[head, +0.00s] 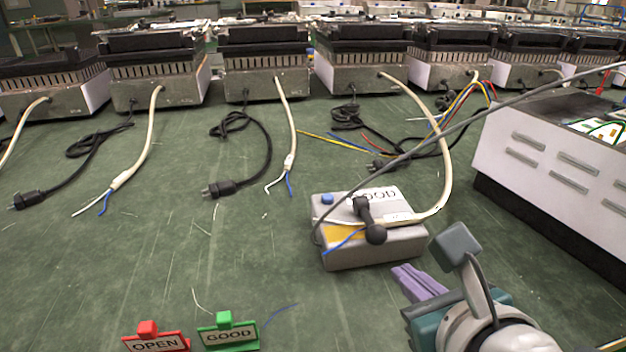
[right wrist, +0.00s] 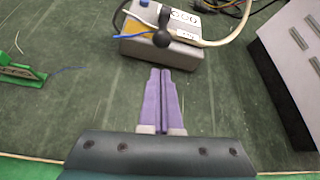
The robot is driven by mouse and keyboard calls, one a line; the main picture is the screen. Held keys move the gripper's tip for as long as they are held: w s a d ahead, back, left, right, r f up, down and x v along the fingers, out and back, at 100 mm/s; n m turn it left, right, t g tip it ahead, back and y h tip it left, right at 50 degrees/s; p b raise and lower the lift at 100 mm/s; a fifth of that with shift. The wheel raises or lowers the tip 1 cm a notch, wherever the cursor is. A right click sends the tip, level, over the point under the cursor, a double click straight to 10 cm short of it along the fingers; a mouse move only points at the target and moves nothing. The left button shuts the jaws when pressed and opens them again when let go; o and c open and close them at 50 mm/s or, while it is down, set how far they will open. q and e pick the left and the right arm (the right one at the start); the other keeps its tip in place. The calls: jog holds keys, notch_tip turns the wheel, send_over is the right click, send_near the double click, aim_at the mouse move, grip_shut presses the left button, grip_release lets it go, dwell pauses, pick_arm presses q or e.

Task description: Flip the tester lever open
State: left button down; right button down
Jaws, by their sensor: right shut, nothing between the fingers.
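The tester (head: 375,255) is a light grey box marked GOOD, with a blue button and a yellow patch, on the green table. Its black lever (head: 368,220) ends in a round knob that points toward me, over the box's front edge. A white cable and a blue wire lie at the lever. The right wrist view shows the tester (right wrist: 190,55) and the knob (right wrist: 161,39) ahead of the fingers. My right gripper (head: 420,283) has purple fingers, shut and empty, to the right and in front of the tester, apart from the lever. It also shows in the right wrist view (right wrist: 161,85). My left gripper is out of view.
A white and black unit (head: 550,165) stands to the right. A row of heating elements (head: 265,80) with loose cables is at the back. A red OPEN sign (head: 157,341) and a green GOOD sign (head: 228,334) stand at the front. The table left of the tester is mostly clear.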

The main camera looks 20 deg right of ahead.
aim_at(376, 250)
jog(key=b+x, duration=0.4)
jog(key=x, duration=0.5)
